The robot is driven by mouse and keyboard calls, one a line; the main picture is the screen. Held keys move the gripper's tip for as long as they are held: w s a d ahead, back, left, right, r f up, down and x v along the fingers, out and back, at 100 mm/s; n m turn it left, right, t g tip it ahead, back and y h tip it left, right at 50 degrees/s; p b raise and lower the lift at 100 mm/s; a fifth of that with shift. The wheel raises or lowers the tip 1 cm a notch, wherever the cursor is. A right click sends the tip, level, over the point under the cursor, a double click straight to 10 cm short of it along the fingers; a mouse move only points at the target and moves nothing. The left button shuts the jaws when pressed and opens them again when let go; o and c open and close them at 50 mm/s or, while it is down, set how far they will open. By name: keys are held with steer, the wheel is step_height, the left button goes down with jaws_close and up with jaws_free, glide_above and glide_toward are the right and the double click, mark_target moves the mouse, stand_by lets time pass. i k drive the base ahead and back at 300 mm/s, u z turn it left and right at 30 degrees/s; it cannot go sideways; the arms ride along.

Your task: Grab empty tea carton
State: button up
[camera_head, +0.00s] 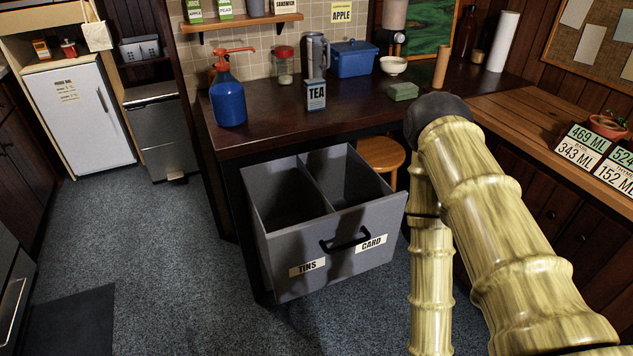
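The tea carton (316,96) is a small blue-grey box with a white label reading "TEA". It stands upright on the dark wooden counter (265,137), near its front edge and in front of a grey metal canister (315,55). Whether the carton is empty cannot be seen. My pale, ringed arm rises at the right of the view, bends at a dark joint and goes back down out of the bottom edge. My gripper is not in view, and nothing covers the carton.
A blue pump bottle (228,95) stands left of the carton, and a glass jar (283,65) behind it. A green block (401,91) lies to the right. An open grey two-part drawer (330,235), labelled "TINS" and "CARD", juts out below.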

mark_target(314, 89)
steer(key=z, duration=1.8)
steer(key=i, duration=1.4)
steer(key=u, duration=2.1)
